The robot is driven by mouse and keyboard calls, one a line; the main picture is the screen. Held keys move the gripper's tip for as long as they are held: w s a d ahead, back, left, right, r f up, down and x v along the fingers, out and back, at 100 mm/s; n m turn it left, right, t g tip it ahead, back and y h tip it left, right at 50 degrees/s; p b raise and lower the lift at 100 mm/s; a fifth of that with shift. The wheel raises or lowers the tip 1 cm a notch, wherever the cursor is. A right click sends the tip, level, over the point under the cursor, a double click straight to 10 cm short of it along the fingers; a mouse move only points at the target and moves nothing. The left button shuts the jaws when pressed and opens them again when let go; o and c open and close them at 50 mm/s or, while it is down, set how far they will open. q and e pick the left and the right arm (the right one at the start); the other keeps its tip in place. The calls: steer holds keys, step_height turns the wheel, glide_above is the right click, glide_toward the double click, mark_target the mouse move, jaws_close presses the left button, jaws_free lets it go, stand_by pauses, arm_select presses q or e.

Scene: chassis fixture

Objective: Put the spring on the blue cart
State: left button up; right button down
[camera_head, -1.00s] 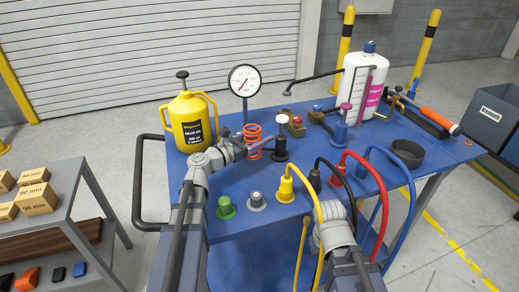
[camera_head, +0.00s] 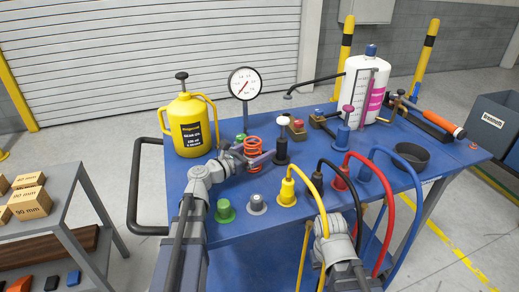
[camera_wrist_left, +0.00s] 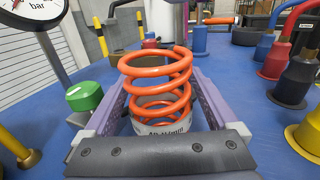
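The orange coil spring (camera_head: 254,150) stands upright on the top of the blue cart (camera_head: 290,225), toward the left. In the left wrist view the spring (camera_wrist_left: 155,85) stands between the two purple fingers, with a pale printed band at its base. My left gripper (camera_head: 258,152) has one finger on each side of the spring. In the left wrist view the fingers (camera_wrist_left: 158,100) look spread, with blue surface showing between them and the spring's base. My right arm shows at the front of the cart, but its gripper fingers do not show.
A yellow oil can (camera_head: 188,125) and a pressure gauge (camera_head: 244,82) stand behind the spring. A black post with a white top (camera_head: 281,148) stands close to its right. Coloured hoses (camera_head: 375,175) arch at the right.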

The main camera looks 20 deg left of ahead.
mark_target(246, 155)
arm_select(q)
steer(key=shift+o, duration=0.3)
steer(key=shift+r, duration=0.2)
steer(key=v, duration=0.7)
steer(key=shift+s+a+f, duration=0.1)
steer(key=shift+s+a, duration=0.05)
steer(key=shift+s, duration=0.05)
